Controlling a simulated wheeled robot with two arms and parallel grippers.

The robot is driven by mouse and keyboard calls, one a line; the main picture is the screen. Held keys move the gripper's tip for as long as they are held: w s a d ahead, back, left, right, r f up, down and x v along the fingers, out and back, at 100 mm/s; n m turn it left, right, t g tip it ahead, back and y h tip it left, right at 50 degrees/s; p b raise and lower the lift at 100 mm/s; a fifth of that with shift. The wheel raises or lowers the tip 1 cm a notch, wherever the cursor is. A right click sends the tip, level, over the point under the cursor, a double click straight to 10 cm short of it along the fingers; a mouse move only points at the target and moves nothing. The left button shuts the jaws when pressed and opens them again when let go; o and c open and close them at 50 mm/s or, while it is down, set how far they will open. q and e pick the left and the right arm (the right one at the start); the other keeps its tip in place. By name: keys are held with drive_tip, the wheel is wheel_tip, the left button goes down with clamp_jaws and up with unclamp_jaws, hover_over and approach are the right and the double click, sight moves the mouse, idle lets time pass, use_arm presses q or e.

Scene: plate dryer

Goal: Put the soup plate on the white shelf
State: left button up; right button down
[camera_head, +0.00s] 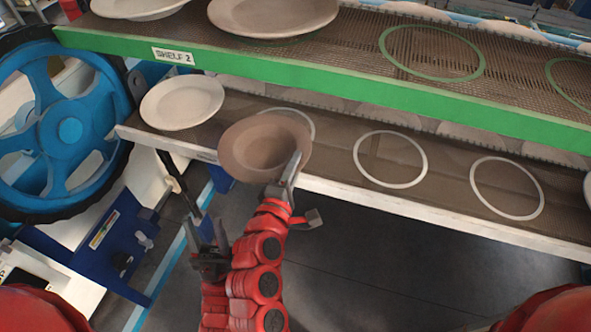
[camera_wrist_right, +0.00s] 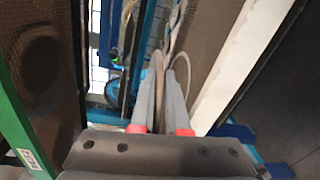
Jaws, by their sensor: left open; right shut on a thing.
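The soup plate (camera_head: 255,147), brownish and deep, is at the white shelf's front edge, left of centre in the head view. My right gripper (camera_head: 290,172) is shut on its right rim. In the right wrist view the fingers (camera_wrist_right: 164,95) pinch the thin plate rim (camera_wrist_right: 158,68). The white shelf (camera_head: 440,212) is the lower one, with a white front edge and white rings. The plate partly covers one ring (camera_head: 300,113); I cannot tell whether it touches the shelf. My left gripper (camera_head: 211,262) is open, dark and empty, low and left of the right arm.
A pale plate (camera_head: 183,102) lies on the white shelf to the left. Two bare rings (camera_head: 390,160) are to the right. The green-edged shelf (camera_head: 320,78) overhangs above, with plates (camera_head: 272,15) and green rings. A blue wheel (camera_head: 65,130) stands at left.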

drive_tip(key=shift+s+d+f, duration=0.1)
drive_tip(key=shift+f, duration=1.35)
drive_tip(key=c, duration=0.9)
unclamp_jaws()
